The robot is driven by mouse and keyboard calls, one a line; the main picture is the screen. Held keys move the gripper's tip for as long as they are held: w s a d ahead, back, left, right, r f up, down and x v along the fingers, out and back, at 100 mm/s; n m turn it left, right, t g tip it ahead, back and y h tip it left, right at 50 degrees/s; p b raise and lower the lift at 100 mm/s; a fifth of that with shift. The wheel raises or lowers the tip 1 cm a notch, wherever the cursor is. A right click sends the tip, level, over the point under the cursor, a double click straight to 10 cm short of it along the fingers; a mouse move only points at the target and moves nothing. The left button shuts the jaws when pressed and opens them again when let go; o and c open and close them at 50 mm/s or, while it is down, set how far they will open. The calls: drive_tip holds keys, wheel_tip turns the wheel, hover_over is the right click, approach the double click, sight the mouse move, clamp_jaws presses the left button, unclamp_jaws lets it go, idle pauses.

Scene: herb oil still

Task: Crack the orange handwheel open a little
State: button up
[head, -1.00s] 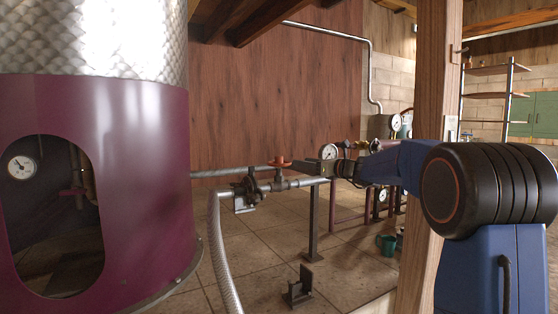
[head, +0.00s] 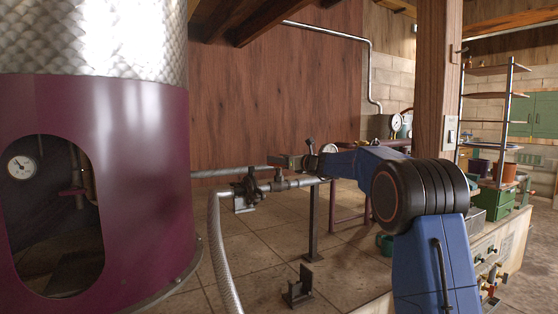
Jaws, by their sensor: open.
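The orange handwheel is not clearly visible now. My gripper covers the spot on top of the valve stem (head: 278,175) where it sits. My gripper (head: 281,160) is open, level, and reaches in from the right, with its fingertips at the handwheel's place. I cannot tell whether the fingers are around the wheel or only in front of it. The valve stem rises from a steel pipe (head: 298,183) left of a support post.
A dark valve with a bracket (head: 250,188) and a pale hose (head: 222,250) are left of the stem. The large purple still (head: 145,180) fills the left. A wooden post (head: 436,85) stands right, behind my arm. A small metal bracket (head: 300,288) is on the floor.

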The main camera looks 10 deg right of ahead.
drive_tip(key=shift+w, duration=0.1)
drive_tip(key=c, duration=1.1)
drive_tip(key=shift+o, duration=0.2)
drive_tip(key=shift+f+n+y, duration=0.1)
drive_tip(key=shift+n+y, duration=0.2)
drive_tip(key=shift+y, duration=0.1)
drive_tip(key=shift+n+g+y, duration=0.5)
drive_tip(key=shift+g+y, duration=0.1)
drive_tip(key=shift+g, duration=0.1)
drive_tip(key=n+g+y, duration=0.3)
drive_tip(key=g, duration=0.1)
drive_tip(key=shift+n+g+y, duration=0.3)
drive_tip(key=shift+n+y, duration=0.1)
drive_tip(key=shift+n+g+y, duration=1)
drive_tip(key=shift+n+g, duration=0.7)
drive_tip(key=shift+g, duration=0.8)
drive_tip(key=shift+n+g, duration=0.7)
drive_tip(key=shift+g, duration=0.4)
drive_tip(key=o, duration=1.1)
drive_tip(key=shift+c, duration=0.2)
